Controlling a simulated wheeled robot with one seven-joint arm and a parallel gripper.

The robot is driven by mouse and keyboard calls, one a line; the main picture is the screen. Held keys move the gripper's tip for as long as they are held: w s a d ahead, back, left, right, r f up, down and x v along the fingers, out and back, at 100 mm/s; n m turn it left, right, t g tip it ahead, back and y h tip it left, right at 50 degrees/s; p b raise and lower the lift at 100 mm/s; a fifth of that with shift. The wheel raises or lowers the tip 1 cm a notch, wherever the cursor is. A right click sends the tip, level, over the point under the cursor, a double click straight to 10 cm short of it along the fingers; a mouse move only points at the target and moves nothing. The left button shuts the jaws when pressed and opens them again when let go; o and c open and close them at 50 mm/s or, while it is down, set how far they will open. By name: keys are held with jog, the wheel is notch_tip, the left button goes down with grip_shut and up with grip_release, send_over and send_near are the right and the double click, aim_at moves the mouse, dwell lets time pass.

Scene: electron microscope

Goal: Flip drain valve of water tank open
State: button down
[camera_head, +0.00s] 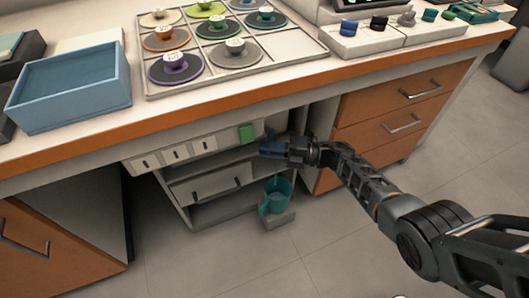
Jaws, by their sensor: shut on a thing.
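My gripper (284,149) reaches in from the right, under the bench top, to the right end of the pale panel. It is shut on a small dark blue part (270,147), which looks like the drain valve; the fingers cover much of it, and I cannot tell its turn position. The water tank itself is not clearly made out behind my gripper. A teal translucent container (277,192) stands below my gripper on a small pale ledge.
Orange drawers (395,125) stand close on the right. A blue tray (70,92) and a rack of coloured discs (232,48) rest on the bench. The floor in front is clear.

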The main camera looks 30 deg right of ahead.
jog(key=shift+s+d+f+n+g+y+b, duration=0.15)
jog(key=shift+n+g+y+b, duration=0.15)
jog(key=shift+g+b, duration=0.15)
jog(key=shift+s+d+n+g+y+b, duration=0.1)
jog(key=shift+d+n+g+y+b, duration=0.15)
jog(key=shift+g, duration=0.3)
jog(key=c, duration=1.2)
grip_release()
jog(key=shift+o, duration=0.2)
jog(key=shift+a+r, duration=0.15)
jog(key=shift+r, duration=0.1)
